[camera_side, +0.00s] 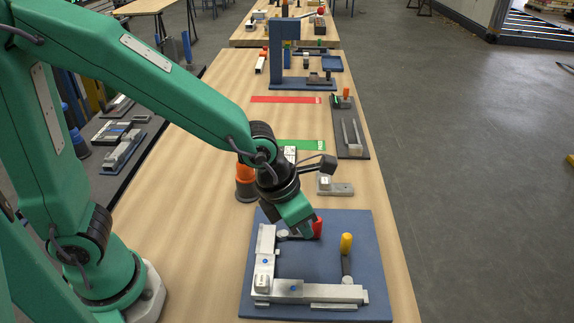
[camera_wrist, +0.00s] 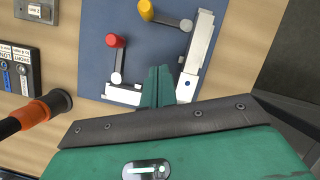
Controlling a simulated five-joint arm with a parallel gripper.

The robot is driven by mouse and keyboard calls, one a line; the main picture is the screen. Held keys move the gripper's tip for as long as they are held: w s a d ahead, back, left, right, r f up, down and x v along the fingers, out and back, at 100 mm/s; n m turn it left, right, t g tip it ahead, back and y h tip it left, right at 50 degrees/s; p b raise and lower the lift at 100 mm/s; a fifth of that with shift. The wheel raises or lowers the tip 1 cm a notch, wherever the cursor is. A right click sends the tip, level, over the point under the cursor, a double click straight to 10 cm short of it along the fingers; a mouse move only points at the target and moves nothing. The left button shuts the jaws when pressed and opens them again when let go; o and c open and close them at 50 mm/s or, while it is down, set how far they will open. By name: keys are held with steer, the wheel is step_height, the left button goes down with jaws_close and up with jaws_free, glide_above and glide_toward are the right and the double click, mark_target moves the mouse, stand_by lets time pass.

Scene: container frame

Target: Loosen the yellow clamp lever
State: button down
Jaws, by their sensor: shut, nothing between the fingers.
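The yellow clamp lever (camera_side: 346,243) stands on the blue board (camera_side: 380,255), its grey arm running toward the front bar. In the wrist view the yellow lever (camera_wrist: 146,10) is at the top, its arm pointing right. The red clamp lever (camera_side: 318,226) is further back, beside my gripper (camera_side: 307,232); it also shows in the wrist view (camera_wrist: 115,41), left of my fingers. The silver L-shaped frame (camera_side: 265,255) lies along the board's left and front. My gripper (camera_wrist: 157,78) is shut and empty, over the board, apart from the yellow lever. Whether it touches the red lever cannot be told.
Behind the board are an orange-topped dark cup (camera_side: 246,185), a small grey block fixture (camera_side: 335,187) and a dark tray (camera_side: 352,135). Green (camera_side: 305,145) and red strips (camera_side: 285,99) lie further back. Bare table shows right of the board.

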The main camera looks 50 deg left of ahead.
mark_target(342, 245)
steer(key=x, duration=0.8)
steer(key=shift+w+a+f, duration=0.2)
steer(key=shift+a+f, duration=0.05)
steer(key=shift+w+d, duration=0.3)
steer(key=shift+w, duration=0.7)
steer(key=shift+w+d, duration=0.3)
steer(key=shift+w, duration=0.65)
steer(key=shift+w+d, duration=0.2)
steer(key=shift+w, duration=0.4)
steer(key=shift+w+d, duration=1)
steer(key=shift+w, duration=0.15)
steer(key=shift+w+d, duration=0.45)
steer(key=shift+d, duration=0.45)
steer(key=shift+w+d, duration=0.15)
steer(key=shift+d, duration=0.65)
steer(key=shift+r, duration=0.1)
